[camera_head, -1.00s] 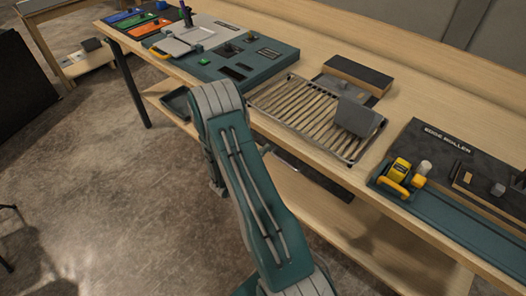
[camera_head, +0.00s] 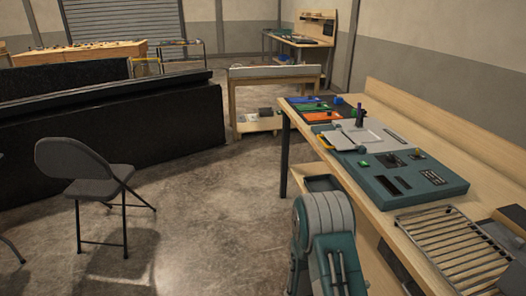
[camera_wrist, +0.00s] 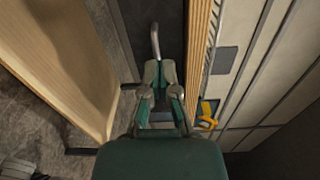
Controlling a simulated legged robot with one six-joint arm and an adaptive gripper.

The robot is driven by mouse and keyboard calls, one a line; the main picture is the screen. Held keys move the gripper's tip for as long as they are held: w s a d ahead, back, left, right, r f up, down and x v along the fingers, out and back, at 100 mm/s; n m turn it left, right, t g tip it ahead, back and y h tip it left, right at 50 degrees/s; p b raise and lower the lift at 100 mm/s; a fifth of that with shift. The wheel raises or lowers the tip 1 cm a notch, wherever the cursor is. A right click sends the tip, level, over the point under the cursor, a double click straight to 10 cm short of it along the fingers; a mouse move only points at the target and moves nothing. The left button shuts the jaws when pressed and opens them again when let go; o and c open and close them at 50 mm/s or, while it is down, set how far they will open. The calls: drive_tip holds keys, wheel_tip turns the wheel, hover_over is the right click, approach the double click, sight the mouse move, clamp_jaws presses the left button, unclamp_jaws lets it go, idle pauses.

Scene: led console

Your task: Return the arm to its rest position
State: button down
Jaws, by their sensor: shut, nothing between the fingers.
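My arm (camera_head: 325,235) shows at the bottom of the head view, folded low beside the front of the wooden workbench; its end is hidden there. In the wrist view my gripper (camera_wrist: 159,72) has its fingers together with nothing held between them. It is beside a long wooden edge (camera_wrist: 200,45). A thin grey bent rod (camera_wrist: 155,40) shows just beyond the fingertips; whether it touches them I cannot tell. The teal console (camera_head: 405,185) lies on the workbench, right of my arm.
A slatted metal rack (camera_head: 455,245) sits on the workbench (camera_head: 375,215). A grey folding chair (camera_head: 85,180) and a black partition (camera_head: 110,125) stand left. Open concrete floor (camera_head: 205,215) lies between chair and bench. A yellow handle (camera_wrist: 208,115) shows right of my gripper.

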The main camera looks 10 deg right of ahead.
drive_tip(key=s+a+r+m+g+y, duration=0.2)
drive_tip(key=s+a+r+m+y, duration=0.15)
drive_tip(key=r+m, duration=0.55)
drive_tip(key=s+a+r+m+g+y, duration=0.25)
drive_tip(key=s+r+m+y, duration=0.35)
drive_tip(key=m, duration=0.5)
drive_tip(key=s+a+r+m+t+y, duration=0.3)
drive_tip(key=a+r+m+t+y, duration=0.1)
drive_tip(key=a+r+m, duration=0.2)
drive_tip(key=s+a+r+m+t+y, duration=0.3)
drive_tip(key=a+r+m, duration=0.4)
drive_tip(key=m, duration=0.3)
drive_tip(key=shift+s+a+t+y, duration=0.25)
drive_tip(key=shift+a+t+y, duration=0.4)
drive_tip(key=shift+t, duration=0.4)
drive_tip(key=shift+a, duration=0.1)
